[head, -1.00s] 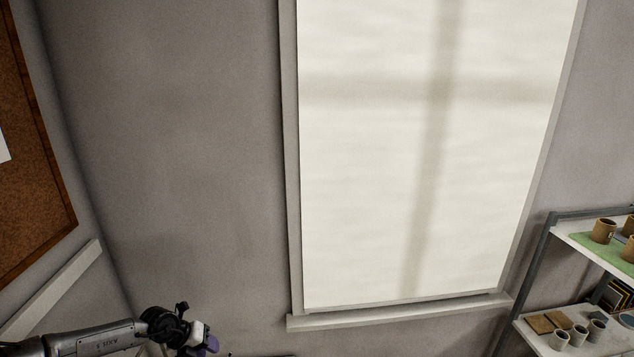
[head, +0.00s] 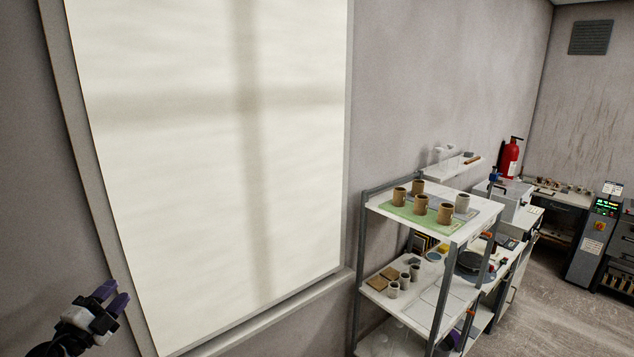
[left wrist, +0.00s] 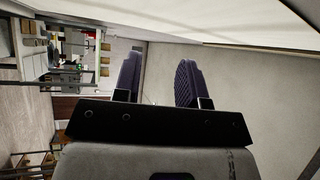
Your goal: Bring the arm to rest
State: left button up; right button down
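My left gripper (head: 112,297) is at the lower left of the head view, in front of the wall below and left of the covered window. Its two purple fingers stand apart with nothing between them. In the left wrist view the same gripper (left wrist: 156,82) shows its two dark ribbed fingers spread, with bare wall behind the gap. My right gripper is in neither view.
A shelf rack (head: 433,228) with several brown cups on a green mat (head: 408,216) stands right of the window (head: 215,150). Beyond it are a worktable, a red fire extinguisher (head: 510,157) and a grey machine (head: 592,245). Open floor (head: 530,315) lies at lower right.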

pick_arm(q)
jog(key=s+a+f+n+g+y, duration=0.25)
jog(key=a+n+g+y, duration=0.25)
jog(key=a+n+y, duration=0.95)
jog(key=s+f+n+g+h, duration=0.2)
jog(key=s+f+n+g, duration=0.4)
jog(key=s+f+g, duration=0.5)
jog(key=s+d+f+m+h, duration=0.2)
jog(key=s+d+f, duration=0.3)
jog(key=d+f, duration=0.55)
jog(key=s+d+f+m+h, duration=0.2)
jog(key=s+d+f, duration=0.45)
jog(key=d, duration=0.75)
jog(key=s+d+f+h, duration=0.2)
jog(key=s+d+f, duration=0.1)
jog(key=s+d, duration=0.45)
jog(key=s+d+r+h+p, duration=0.1)
jog(key=s+d+r+p, duration=0.1)
jog(key=s+d+r, duration=0.2)
jog(key=s+d+r+h+p, duration=0.1)
jog(key=s+d+r, duration=0.3)
jog(key=s, duration=0.5)
jog(key=shift+s+d+g+h+p, duration=0.3)
jog(key=shift+d+h+p, duration=0.05)
jog(key=shift+d+p, duration=0.3)
